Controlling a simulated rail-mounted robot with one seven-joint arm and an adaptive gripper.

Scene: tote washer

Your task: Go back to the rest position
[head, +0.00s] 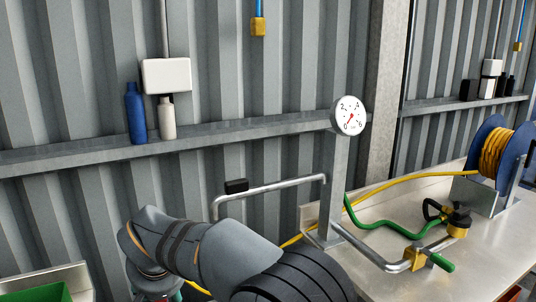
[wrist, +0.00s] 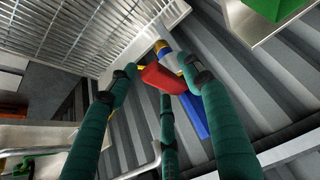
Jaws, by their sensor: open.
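My gripper (wrist: 160,80) shows in the wrist view as three dark green fingers, spread apart. A red piece (wrist: 160,77) with yellow and blue parts near it appears between the fingertips. I cannot tell whether any finger touches it, but the fingers are not closed around it. In the head view my arm crosses the bottom centre and the gripper is mostly hidden below it.
A metal counter (head: 400,275) at right carries a yellow hose reel (head: 495,153), a green hose and valves. A pressure gauge (head: 348,116) stands on a post. A ledge (head: 80,155) holds a blue bottle (head: 135,113). A wire rack (wrist: 90,35) fills the wrist view's upper left.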

